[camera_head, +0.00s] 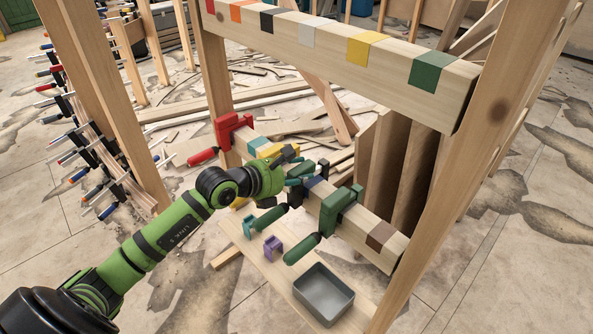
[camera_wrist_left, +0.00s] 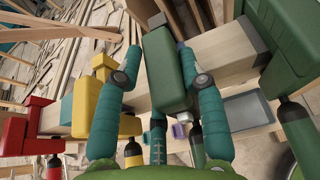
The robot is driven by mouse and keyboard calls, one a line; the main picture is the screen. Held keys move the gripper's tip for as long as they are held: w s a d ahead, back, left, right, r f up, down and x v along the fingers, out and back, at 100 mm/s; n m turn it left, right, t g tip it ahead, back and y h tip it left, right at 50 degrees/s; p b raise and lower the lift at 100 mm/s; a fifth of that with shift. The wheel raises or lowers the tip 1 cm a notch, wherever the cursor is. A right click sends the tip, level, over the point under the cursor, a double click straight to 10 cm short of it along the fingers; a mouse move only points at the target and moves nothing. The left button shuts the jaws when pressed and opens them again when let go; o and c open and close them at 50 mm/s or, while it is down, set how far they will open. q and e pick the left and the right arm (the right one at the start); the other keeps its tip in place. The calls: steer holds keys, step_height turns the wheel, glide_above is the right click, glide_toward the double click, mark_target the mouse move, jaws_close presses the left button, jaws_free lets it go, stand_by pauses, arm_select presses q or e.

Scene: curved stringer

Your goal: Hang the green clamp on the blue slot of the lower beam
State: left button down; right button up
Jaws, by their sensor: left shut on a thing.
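My left gripper (camera_head: 292,178) is at the middle of the lower beam (camera_head: 362,224). In the left wrist view its teal fingers (camera_wrist_left: 162,75) are shut on a green clamp (camera_wrist_left: 172,68), one on each side. This clamp also shows at the beam in the head view (camera_head: 301,169), partly hidden by the gripper. I cannot tell whether it rests on the beam. A dark blue patch (camera_head: 314,183), likely the blue slot, shows just right of the gripper. Another green clamp (camera_head: 339,208) hangs on the beam further right. My right gripper is not in view.
A red clamp (camera_head: 228,128) and a yellow clamp (camera_wrist_left: 100,100) are on the beam to the left. Small teal (camera_head: 248,227) and purple (camera_head: 272,246) pieces and a grey bin (camera_head: 323,293) are on the board below. The upper beam (camera_head: 335,58) and posts frame the space.

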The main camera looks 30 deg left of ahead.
arm_select(q)
steer(key=shift+r, duration=0.1)
steer(key=shift+f+b, duration=0.35)
steer(key=shift+f, duration=0.1)
steer(key=c, duration=0.7)
jaws_free()
steer(key=shift+f, duration=0.2)
steer(key=v, duration=1.2)
steer(key=shift+r, duration=0.2)
steer(key=shift+d, duration=0.1)
